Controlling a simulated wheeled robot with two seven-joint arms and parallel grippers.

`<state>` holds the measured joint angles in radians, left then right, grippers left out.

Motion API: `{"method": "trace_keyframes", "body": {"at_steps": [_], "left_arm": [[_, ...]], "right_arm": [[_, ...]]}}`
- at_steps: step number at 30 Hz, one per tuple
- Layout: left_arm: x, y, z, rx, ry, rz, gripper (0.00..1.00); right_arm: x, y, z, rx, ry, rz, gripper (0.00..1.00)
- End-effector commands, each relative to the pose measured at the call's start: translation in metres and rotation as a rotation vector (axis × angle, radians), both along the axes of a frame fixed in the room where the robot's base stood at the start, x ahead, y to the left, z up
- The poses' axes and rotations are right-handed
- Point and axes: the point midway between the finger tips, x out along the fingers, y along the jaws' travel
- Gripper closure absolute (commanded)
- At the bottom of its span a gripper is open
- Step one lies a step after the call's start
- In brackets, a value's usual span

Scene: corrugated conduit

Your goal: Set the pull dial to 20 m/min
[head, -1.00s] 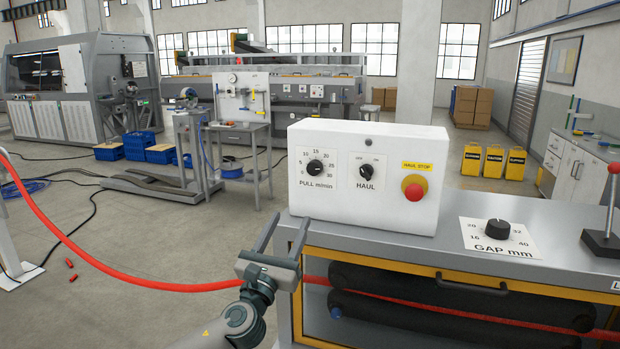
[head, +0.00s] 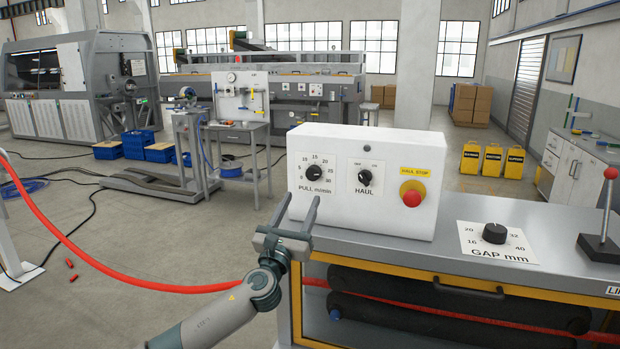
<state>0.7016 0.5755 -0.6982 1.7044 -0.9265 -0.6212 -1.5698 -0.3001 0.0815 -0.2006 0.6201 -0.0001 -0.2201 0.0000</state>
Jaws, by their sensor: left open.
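The pull dial (head: 314,172) is a round black knob on the left of the white control box (head: 395,218). Its printed scale has numbers around it, and "PULL m/min" below. The knob's pointer is too small to read surely. My left gripper (head: 300,200) is open and empty, its two fingers pointing up, in front of the box's lower left corner. The fingertips are just below the pull dial in the picture and do not hold it. My right gripper is not in view.
The GAP dial (head: 495,233) and a red-topped lever (head: 606,210) stand on the grey bench top (head: 400,250). A red conduit (head: 110,273) runs in from the left.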

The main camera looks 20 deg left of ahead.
Motion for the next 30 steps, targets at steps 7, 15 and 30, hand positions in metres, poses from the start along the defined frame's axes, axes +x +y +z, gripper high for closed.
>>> {"method": "trace_keyframes", "body": {"at_steps": [7, 15, 30], "left_arm": [[0.041, -0.001, 0.019, 0.001, -0.001, 0.001, 0.50], [0.071, -0.002, 0.030, 0.000, -0.001, 0.001, 0.50], [0.080, -0.003, 0.033, 0.000, 0.000, 0.000, 0.52]], "right_arm": [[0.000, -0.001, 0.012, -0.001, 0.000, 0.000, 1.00], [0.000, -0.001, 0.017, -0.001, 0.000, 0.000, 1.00], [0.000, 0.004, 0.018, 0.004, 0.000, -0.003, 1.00]]}}
